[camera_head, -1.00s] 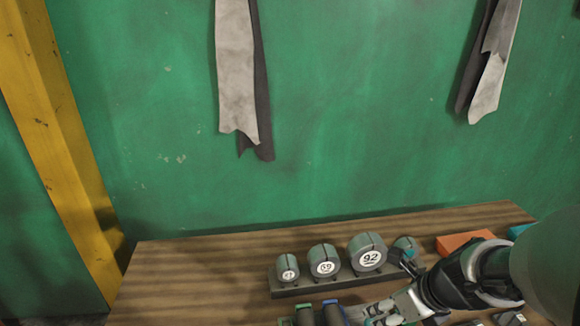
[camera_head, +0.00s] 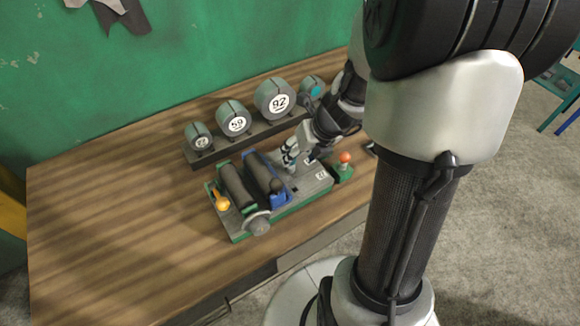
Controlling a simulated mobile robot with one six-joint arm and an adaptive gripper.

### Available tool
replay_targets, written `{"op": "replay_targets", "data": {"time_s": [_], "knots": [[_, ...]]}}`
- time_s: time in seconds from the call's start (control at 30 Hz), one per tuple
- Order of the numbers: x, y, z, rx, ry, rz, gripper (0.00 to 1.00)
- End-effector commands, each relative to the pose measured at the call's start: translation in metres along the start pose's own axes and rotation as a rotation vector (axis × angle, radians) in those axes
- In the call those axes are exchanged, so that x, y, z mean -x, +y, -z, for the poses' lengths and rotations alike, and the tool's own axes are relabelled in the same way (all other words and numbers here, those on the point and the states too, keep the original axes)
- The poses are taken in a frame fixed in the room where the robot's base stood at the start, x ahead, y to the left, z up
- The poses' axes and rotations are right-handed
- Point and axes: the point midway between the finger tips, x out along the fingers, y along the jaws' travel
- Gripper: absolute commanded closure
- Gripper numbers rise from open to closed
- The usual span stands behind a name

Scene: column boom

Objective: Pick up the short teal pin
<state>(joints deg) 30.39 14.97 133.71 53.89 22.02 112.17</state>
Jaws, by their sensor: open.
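My gripper (camera_head: 298,160) is low over the right part of a grey block fixture (camera_head: 302,196) on the wooden table. Its jaws are open, and its fingers are small and partly merged with dark parts behind them. I cannot clearly make out a short teal pin; small teal patches show around the fingers, but I cannot tell whether they belong to a pin or to the gripper. Whether the fingers touch anything is not clear.
A rack (camera_head: 250,138) with grey numbered rolls stands behind. The fixture holds dark cylinders in green and blue cradles, beside an orange-yellow knob (camera_head: 222,203). A green block with an orange ball (camera_head: 345,157) sits close right of my gripper. The table's left side (camera_head: 110,220) is clear.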

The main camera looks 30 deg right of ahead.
Motion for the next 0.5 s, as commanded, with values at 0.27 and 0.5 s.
{"op": "replay_targets", "data": {"time_s": [0.27, 0.5], "knots": [[-0.022, 0.004, 0.001, 0.003, 0.000, 0.000, 0.49], [-0.054, 0.007, 0.001, 0.001, 0.001, 0.000, 0.49]]}}
